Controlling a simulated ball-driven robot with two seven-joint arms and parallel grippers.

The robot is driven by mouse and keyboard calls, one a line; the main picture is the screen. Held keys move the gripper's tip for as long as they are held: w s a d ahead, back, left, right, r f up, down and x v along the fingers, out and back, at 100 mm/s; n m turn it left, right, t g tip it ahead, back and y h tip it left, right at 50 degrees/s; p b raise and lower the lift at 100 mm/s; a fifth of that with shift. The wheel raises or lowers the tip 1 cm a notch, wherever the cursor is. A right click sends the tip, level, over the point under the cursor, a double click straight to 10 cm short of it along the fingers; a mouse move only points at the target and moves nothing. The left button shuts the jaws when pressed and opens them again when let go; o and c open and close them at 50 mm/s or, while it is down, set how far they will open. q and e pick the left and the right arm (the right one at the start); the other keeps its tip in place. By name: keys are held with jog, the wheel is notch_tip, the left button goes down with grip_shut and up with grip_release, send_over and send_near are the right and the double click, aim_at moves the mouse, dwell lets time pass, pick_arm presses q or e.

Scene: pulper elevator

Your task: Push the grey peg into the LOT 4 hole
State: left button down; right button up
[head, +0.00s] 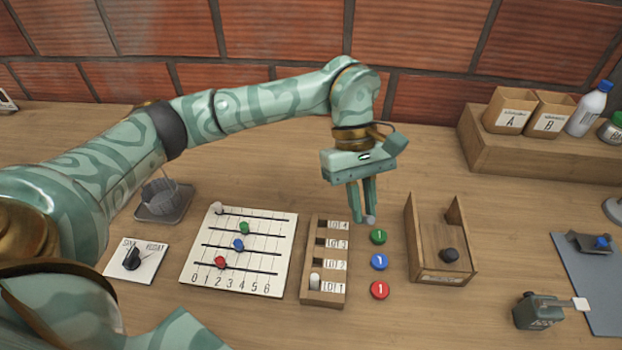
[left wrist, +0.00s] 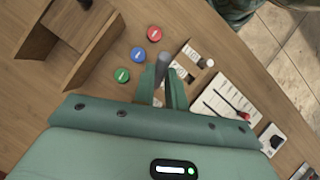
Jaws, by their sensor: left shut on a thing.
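My left gripper (head: 369,207) points down and is shut on the grey peg (head: 371,219), whose end shows at the fingertips. The peg also shows between the fingers in the left wrist view (left wrist: 162,63). The wooden lot block (head: 311,296) has a column of dark holes labelled LOT 4 to LOT 1. The LOT 4 hole (head: 322,224) is at its far end and looks empty. The peg is apart from the block, to the right of LOT 4 and above the table. A pale peg (head: 315,281) stands at LOT 1. My right gripper is not in view.
Green (head: 378,237), blue (head: 379,261) and red (head: 379,290) discs lie right of the block. A wooden tray (head: 468,270) with a dark lump stands beyond them. A slider board (head: 190,272) lies left of the block. A switch plate (head: 150,270) is farther left.

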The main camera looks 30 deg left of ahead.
pick_arm(q)
jog(key=a+f+n+t+h+b, duration=0.1)
jog(key=a+n+t+h, duration=0.5)
jog(key=a+n+h, duration=0.2)
jog(key=a+n, duration=0.1)
jog(key=a, duration=0.1)
jog(key=shift+w+a+f+h, duration=0.25)
jog(key=shift+a+f+h, duration=0.05)
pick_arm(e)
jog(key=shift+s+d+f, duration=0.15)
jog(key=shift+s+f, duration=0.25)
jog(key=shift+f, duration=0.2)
